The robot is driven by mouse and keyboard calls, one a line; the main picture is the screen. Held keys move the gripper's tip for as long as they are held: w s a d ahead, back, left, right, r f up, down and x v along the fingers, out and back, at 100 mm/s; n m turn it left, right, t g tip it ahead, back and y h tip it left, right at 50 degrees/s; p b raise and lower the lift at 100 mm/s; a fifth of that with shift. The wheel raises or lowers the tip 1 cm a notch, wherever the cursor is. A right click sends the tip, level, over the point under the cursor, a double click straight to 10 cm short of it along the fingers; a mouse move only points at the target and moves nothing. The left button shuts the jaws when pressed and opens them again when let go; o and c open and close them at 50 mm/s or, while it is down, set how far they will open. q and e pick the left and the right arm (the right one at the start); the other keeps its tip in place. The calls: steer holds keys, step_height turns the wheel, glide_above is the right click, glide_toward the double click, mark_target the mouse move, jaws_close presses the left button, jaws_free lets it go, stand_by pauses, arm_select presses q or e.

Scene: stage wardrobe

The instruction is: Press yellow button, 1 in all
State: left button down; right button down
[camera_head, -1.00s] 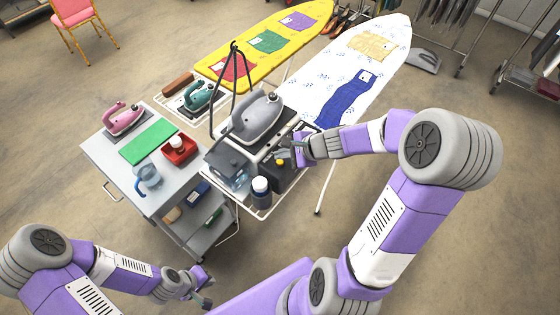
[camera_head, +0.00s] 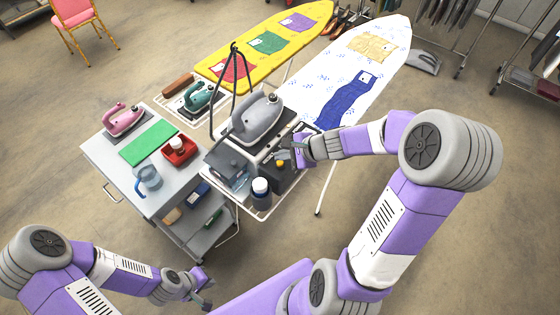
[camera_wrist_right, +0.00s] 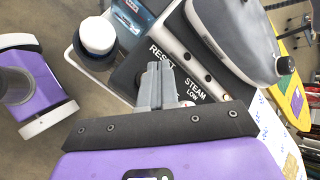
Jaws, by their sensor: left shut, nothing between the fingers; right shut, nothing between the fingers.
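A small yellow button (camera_head: 280,162) shows on top of a dark control box (camera_head: 283,178) at the near end of the ironing station. My right gripper (camera_head: 291,145) is shut and empty just above and beyond the button in the head view. In the right wrist view the closed fingers (camera_wrist_right: 161,82) point at the black panel (camera_wrist_right: 131,72), between the printed words RESET and STEAM LOW. The yellow button cannot be made out there; the fingers cover part of the panel. Contact cannot be told. My left gripper (camera_head: 205,290) is shut and empty, low in front of the trolley.
A large grey iron (camera_head: 257,118) stands beside the panel. A dark bottle with a white cap (camera_head: 261,190) stands close by; the cap also shows in the right wrist view (camera_wrist_right: 97,36). A grey trolley (camera_head: 112,160) is at left, a white ironing board (camera_head: 375,60) behind.

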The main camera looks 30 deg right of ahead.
mark_target(283, 164)
steer(key=shift+f, duration=0.1)
stand_by(0.7)
steer(key=shift+f+b, duration=0.35)
steer(key=shift+b, duration=0.2)
steer(key=shift+f+b, duration=0.45)
steer(key=shift+b, duration=0.05)
stand_by(0.5)
steer(key=shift+r, duration=0.15)
steer(key=shift+r+p, duration=0.75)
steer(key=shift+r, duration=0.05)
step_height(283, 164, up, 5)
steer(key=p, duration=0.4)
stand_by(0.4)
